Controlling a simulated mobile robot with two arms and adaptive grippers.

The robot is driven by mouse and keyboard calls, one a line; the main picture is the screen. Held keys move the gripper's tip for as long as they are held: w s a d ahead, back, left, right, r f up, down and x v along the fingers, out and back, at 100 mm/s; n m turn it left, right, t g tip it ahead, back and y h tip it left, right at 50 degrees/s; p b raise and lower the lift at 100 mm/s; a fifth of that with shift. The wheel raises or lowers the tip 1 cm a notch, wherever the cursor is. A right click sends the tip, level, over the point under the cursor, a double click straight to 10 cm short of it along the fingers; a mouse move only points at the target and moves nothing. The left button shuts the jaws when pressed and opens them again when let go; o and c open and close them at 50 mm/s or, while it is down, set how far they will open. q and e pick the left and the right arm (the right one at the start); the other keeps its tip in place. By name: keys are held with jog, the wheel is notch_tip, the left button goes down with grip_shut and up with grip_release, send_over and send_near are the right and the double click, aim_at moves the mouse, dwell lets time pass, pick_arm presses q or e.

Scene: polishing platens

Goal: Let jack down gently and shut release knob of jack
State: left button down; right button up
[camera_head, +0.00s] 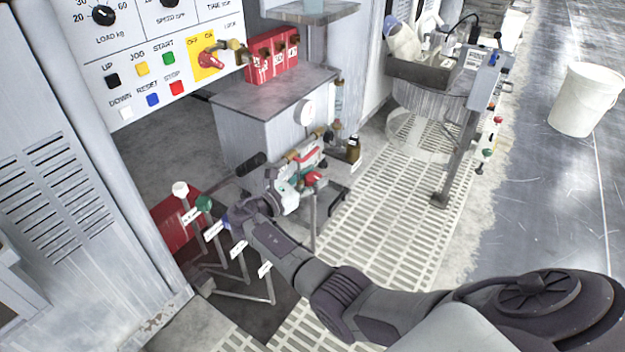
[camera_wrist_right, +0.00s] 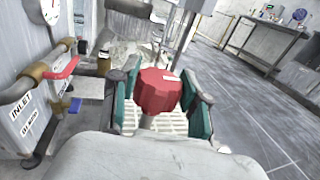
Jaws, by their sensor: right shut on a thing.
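My right gripper (camera_head: 298,187) is low in front of the grey cabinet. In the right wrist view, its green-padded fingers (camera_wrist_right: 163,108) stand on either side of a faceted red knob (camera_wrist_right: 160,90) and are shut on it. The red knob also shows in the head view (camera_head: 314,179), on top of an upright metal post. I cannot tell from the frames how far the knob is turned. The jack body is not clearly told apart from the parts around the gripper. My left gripper is not in view.
Levers with a white knob (camera_head: 181,189) and a green knob (camera_head: 204,203) stand left of my right gripper. Pipework with a red handle (camera_wrist_right: 62,70) and an INLET label runs close by. A slatted floor grating (camera_head: 385,215) lies to the right. A white bucket (camera_head: 584,98) stands farther off.

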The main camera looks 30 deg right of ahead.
aim_at(313, 177)
jog(key=o, duration=1.2)
jog(key=shift+c, duration=0.2)
notch_tip(313, 177, up, 10)
jog(key=shift+f, duration=0.1)
